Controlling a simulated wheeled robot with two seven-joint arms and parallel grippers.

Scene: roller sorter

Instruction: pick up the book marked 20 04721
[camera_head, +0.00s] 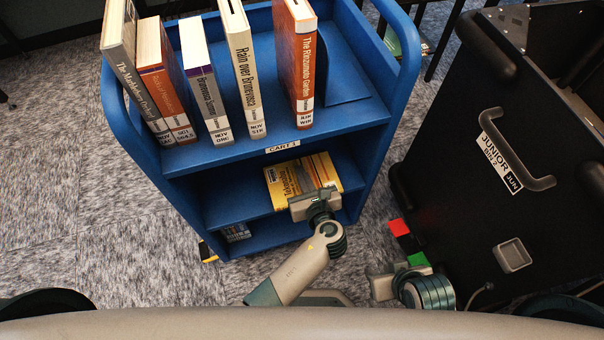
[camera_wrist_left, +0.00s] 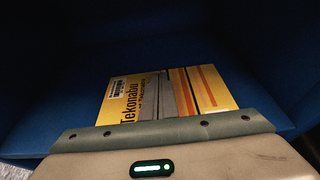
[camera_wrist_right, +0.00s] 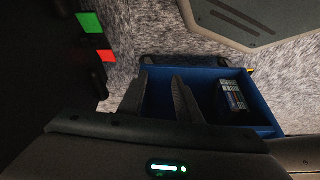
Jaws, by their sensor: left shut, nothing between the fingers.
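A yellow book titled Tekonabu (camera_head: 283,187) lies flat on the middle shelf of the blue cart. It also shows in the left wrist view (camera_wrist_left: 145,100), with a white barcode label near its left edge; its digits are too small to read. My left gripper (camera_head: 313,194) is shut and empty over the near part of this book; contact cannot be told. Its fingers are hidden in the left wrist view. My right gripper (camera_head: 392,282) is low, right of the cart; its two fingers (camera_wrist_right: 160,82) are apart and empty in the right wrist view.
The blue cart (camera_head: 402,82) carries several upright books, including The Rinzumoto Garden (camera_head: 305,62), on its top shelf. Small items (camera_head: 237,232) sit on its lowest shelf. A black bin labelled JUNIOR (camera_head: 495,160) stands close on the right. Carpet at left is clear.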

